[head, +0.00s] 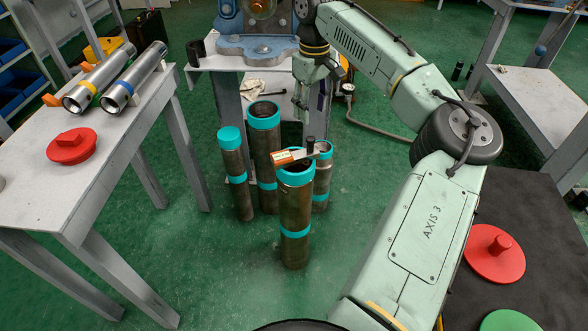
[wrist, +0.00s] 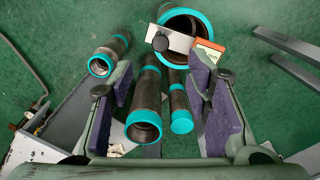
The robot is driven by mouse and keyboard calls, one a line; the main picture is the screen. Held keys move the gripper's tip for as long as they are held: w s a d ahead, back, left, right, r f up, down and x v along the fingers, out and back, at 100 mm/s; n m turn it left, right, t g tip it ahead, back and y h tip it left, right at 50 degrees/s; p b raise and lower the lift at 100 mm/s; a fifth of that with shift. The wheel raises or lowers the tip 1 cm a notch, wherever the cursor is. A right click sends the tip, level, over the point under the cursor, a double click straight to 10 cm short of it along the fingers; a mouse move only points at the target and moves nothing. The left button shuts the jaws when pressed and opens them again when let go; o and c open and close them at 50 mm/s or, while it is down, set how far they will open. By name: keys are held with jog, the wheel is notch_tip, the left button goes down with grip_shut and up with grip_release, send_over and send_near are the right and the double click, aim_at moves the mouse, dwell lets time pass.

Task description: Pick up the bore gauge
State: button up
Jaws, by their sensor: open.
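The bore gauge (head: 297,155) is a pale bar with an orange label at one end and a black knob at the other. It lies across the open top of the front pipe (head: 295,211), which is brown with teal bands. In the wrist view the gauge (wrist: 179,42) spans the teal rim of this pipe (wrist: 203,20), with its orange end to the right. My gripper (head: 312,112) hangs above and behind the gauge, fingers pointing down. In the wrist view my gripper (wrist: 161,75) is open with nothing between its purple pads. The gauge lies beyond the fingertips, apart from them.
Other banded pipes stand close by: one at left (head: 237,175), a tall one behind (head: 264,150) and one at right (head: 323,178). A grey table (head: 75,190) at left holds two shiny cylinders and a red lid (head: 72,147). A vise bench (head: 228,60) stands behind.

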aim_at(310, 138)
jog(key=shift+a+m, duration=0.1)
jog(key=shift+m, duration=0.2)
jog(key=shift+f, duration=0.35)
notch_tip(310, 138, down, 4)
jog(key=shift+f, duration=0.25)
jog(key=shift+f+p, duration=0.3)
jog(key=shift+f, duration=2.45)
jog(key=shift+c, duration=0.3)
grip_shut()
